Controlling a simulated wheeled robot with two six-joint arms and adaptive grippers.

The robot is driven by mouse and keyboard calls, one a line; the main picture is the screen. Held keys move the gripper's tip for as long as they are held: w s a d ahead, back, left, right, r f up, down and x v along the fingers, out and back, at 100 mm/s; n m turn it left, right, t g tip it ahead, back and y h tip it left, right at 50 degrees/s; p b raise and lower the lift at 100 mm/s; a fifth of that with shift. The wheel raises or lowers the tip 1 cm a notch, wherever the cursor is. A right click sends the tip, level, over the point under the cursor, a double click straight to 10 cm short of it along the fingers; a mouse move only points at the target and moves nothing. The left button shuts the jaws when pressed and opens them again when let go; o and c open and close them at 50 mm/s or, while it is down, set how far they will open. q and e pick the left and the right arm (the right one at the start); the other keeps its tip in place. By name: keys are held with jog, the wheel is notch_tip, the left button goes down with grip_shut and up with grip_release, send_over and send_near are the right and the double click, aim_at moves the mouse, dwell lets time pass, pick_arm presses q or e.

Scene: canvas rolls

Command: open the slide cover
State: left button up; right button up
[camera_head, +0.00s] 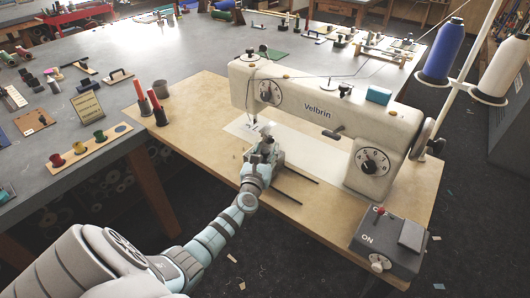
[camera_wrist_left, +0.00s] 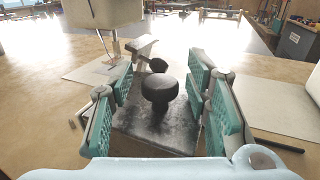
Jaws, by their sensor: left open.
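The slide cover (camera_wrist_left: 150,131) shows in the left wrist view as a dark grey metal plate with a round black knob (camera_wrist_left: 160,90) standing on it. My left gripper (camera_wrist_left: 161,84) is open, with one teal-padded finger on each side of the knob. I see gaps between the pads and the knob. In the head view my left gripper (camera_head: 264,146) is low at the front of the cream sewing machine (camera_head: 318,108) and hides most of the cover. My right gripper is not in view.
Two thin dark rods (camera_head: 296,175) extend rightward from the cover over the wooden board. A grey control box (camera_head: 389,250) marked ON sits at the front right. Red spools (camera_head: 144,100) stand at the board's left. Blue (camera_head: 444,50) and white thread cones stand at the right.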

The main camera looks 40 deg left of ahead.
pick_arm(q)
jog(key=shift+c, duration=0.4)
grip_shut()
jog(key=d, duration=1.1)
jog(key=shift+w, duration=0.1)
jog(key=shift+o, duration=0.4)
grip_release()
